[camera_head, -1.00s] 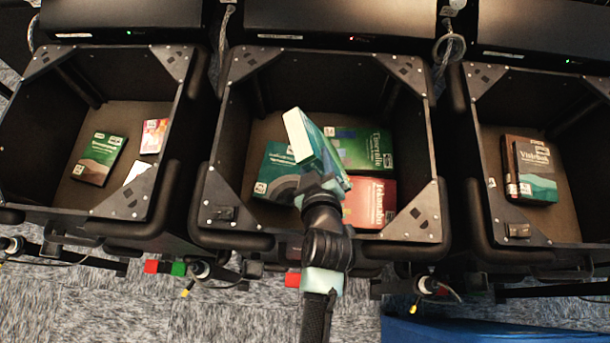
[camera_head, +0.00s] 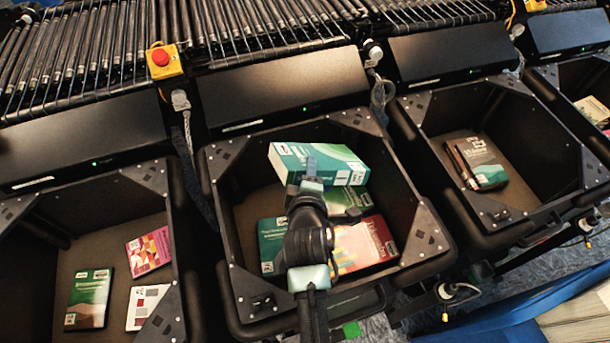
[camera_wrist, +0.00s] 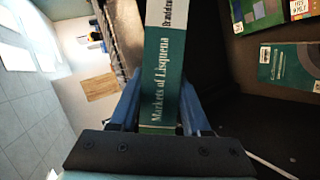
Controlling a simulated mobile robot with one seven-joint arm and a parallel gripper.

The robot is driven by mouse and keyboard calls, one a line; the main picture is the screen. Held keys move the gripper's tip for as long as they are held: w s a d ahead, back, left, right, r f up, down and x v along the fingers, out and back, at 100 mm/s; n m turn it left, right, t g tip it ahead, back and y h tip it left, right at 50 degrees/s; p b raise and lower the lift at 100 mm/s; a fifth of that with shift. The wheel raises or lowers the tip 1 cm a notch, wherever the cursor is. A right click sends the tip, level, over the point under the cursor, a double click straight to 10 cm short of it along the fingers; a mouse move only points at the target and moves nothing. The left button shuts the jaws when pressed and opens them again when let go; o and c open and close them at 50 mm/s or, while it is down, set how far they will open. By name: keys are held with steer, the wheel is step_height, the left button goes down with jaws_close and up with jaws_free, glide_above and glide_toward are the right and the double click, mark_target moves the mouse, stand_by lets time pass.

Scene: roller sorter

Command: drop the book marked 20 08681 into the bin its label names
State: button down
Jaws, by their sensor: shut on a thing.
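My gripper (camera_head: 310,186) is shut on a teal book (camera_head: 325,160) with white page edges. In the head view it holds the book above the middle bin (camera_head: 232,270), toward its back. In the wrist view the held book (camera_wrist: 162,85) stands between the fingers, its spine reading "Markets of Lisquena". A white label lies at one end of the book in the head view, too small to read. The middle bin has several books on its floor, among them a teal one (camera_head: 270,240) and a red one (camera_head: 370,245). I cannot read the number 20 08681 anywhere.
A left bin (camera_head: 60,320) holds a green book (camera_head: 88,300), a pink one (camera_head: 150,250) and a white one (camera_head: 147,307). A right bin (camera_head: 470,205) holds dark books. Black panels and a roller conveyor (camera_head: 90,45) with a red stop button (camera_head: 160,57) stand behind.

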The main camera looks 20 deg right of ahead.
step_height(320, 180, down, 15)
steer(key=b, duration=1.4)
steer(key=shift+c, duration=1.4)
jaws_free()
steer(key=v, duration=1.3)
